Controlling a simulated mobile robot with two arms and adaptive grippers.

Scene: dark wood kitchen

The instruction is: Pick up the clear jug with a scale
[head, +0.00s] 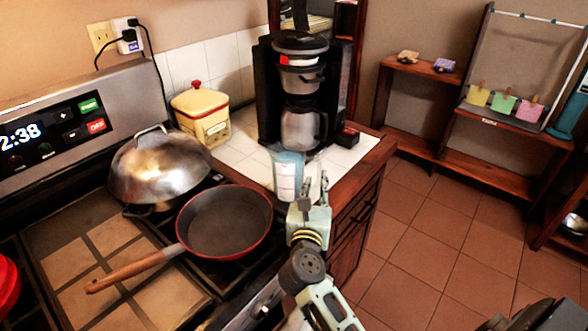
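The clear jug (287,174) has a bluish tint and pale markings on its side. It stands upright on the white tiled counter, near the front edge and in front of the coffee maker. My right gripper (315,180) is just right of the jug, with its fingers pointing away toward the counter. The fingers are apart with nothing visible between them. The nearer finger overlaps the jug's lower right edge in the picture; I cannot tell whether they touch. My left gripper is out of view.
A black coffee maker (266,92) with a carafe (303,127) stands behind the jug. A yellow canister (201,113) is at the back left. A frying pan (224,222) and a domed metal lid (158,169) are on the stove. Open tiled floor (420,245) lies right of the counter.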

